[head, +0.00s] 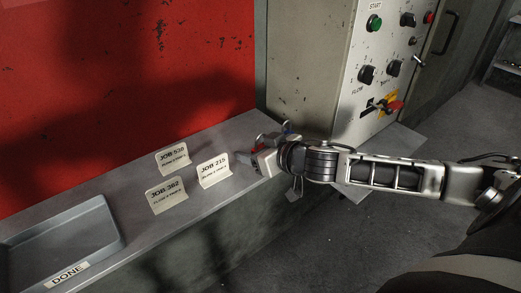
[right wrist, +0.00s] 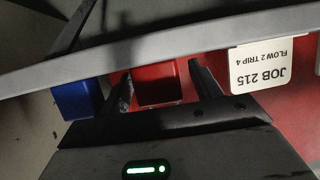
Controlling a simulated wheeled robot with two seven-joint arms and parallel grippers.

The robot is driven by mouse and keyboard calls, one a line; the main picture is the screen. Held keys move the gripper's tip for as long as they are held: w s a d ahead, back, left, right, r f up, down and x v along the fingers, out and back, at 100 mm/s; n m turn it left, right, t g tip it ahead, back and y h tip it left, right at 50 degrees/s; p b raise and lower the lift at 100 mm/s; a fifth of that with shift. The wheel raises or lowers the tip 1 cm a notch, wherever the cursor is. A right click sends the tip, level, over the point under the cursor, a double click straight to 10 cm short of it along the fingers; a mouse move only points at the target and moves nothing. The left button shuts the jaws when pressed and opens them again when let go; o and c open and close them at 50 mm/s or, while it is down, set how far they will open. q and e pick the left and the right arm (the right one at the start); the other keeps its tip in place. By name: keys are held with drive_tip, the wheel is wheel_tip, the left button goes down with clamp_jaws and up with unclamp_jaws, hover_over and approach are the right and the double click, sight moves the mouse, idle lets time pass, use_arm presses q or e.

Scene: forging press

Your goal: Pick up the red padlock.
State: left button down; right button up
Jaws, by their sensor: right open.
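The red padlock (right wrist: 158,84) shows in the right wrist view as a red block between the two fingers of my right gripper (right wrist: 163,78). The fingers are apart, one on each side of it; I cannot tell whether either touches it. In the head view, my right gripper (head: 254,159) is over the end of the grey ledge, beside the cabinet. It hides most of what is there; only a small red patch (head: 259,139) shows behind it. My left gripper is not in view.
A blue block (right wrist: 76,100) sits close beside the gripper. Cards JOB 215 (head: 213,170), JOB 538 (head: 172,158) and JOB 362 (head: 166,195) stand on the ledge (head: 133,226). A grey DONE tray (head: 118,232) is at left. The control cabinet (head: 310,70) rises behind.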

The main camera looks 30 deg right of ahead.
drive_tip(key=c, duration=1.1)
